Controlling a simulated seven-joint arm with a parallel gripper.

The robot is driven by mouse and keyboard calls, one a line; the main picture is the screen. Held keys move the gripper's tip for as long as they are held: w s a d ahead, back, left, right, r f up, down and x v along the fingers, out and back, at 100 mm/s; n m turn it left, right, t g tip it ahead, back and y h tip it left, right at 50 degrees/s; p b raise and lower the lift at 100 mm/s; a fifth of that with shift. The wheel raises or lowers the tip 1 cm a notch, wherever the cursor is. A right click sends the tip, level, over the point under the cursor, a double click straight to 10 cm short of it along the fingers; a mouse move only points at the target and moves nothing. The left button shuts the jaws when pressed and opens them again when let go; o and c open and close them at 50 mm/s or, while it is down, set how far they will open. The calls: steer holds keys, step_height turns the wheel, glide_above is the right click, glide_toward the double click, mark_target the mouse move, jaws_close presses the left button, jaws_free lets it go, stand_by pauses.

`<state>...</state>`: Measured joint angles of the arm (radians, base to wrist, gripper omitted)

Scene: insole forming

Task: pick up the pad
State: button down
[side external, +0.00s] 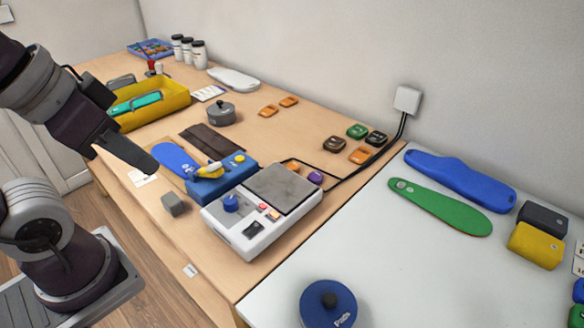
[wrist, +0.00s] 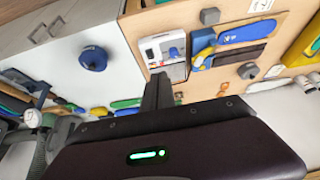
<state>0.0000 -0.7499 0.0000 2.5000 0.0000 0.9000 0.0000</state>
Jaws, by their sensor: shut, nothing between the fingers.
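My gripper (side external: 148,164) is shut and empty, held in the air at the left above the front edge of the wooden table. It also shows in the wrist view (wrist: 158,92), its fingers together. No single item is clearly the pad. A round blue container (side external: 329,303) with a black knob, lettered "Pads", stands on the white table at the front; its inside is hidden. It also shows in the wrist view (wrist: 93,58). A grey square plate (side external: 283,188) lies on the white machine (side external: 249,240), to the right of my gripper.
A blue insole (side external: 174,158), a blue block with a yellow part (side external: 221,180) and a grey cube (side external: 174,205) lie near the gripper. A yellow tray (side external: 150,103) stands farther back. The white table's front middle is clear.

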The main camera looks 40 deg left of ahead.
steer(key=c, duration=0.9)
jaws_free()
steer(key=shift+o, duration=0.2)
steer(key=w+r+n+g, duration=0.1)
steer(key=w+r+n, duration=0.15)
steer(key=w, duration=0.65)
steer(key=n+g, duration=0.4)
steer(key=n, duration=0.1)
glide_above(293, 166)
steer(key=s, duration=0.1)
step_height(293, 166, down, 18)
steer(key=shift+g, duration=0.3)
steer(key=f, duration=0.7)
steer(key=w+f, duration=0.1)
steer(key=f, duration=0.3)
